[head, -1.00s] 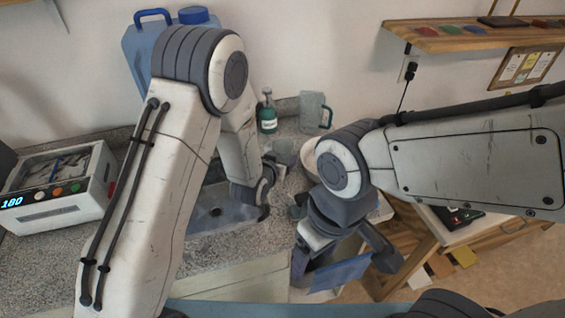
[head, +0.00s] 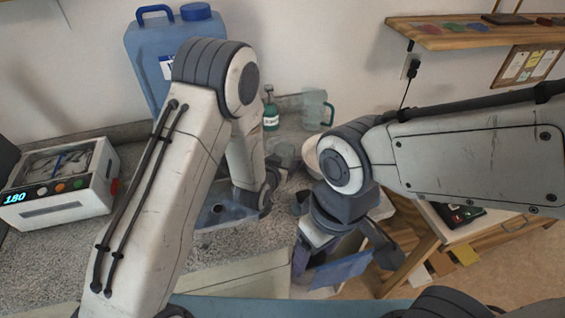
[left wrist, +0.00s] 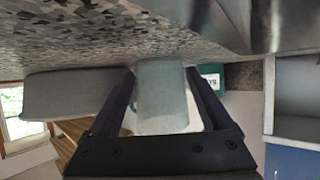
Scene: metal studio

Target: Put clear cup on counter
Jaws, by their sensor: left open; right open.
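The clear cup (head: 284,153), greyish and see-through, is on the counter (head: 240,242) at the back, just beyond my left gripper (head: 273,180). In the left wrist view the cup (left wrist: 162,105) shows between the two open fingers of my left gripper (left wrist: 160,78), and the speckled counter (left wrist: 90,35) fills the upper part, so that view is upside down. I cannot tell whether the fingers touch the cup. My right gripper (head: 342,262) is open and hangs at the counter's right side, over a blue-sided container (head: 342,272).
A sink (head: 222,212) lies in front of my left gripper. A green bottle (head: 270,112), a clear pitcher (head: 316,110) and a blue jug (head: 150,65) stand at the back. A white machine (head: 60,185) stands at the left. A wooden table (head: 480,235) is at the right.

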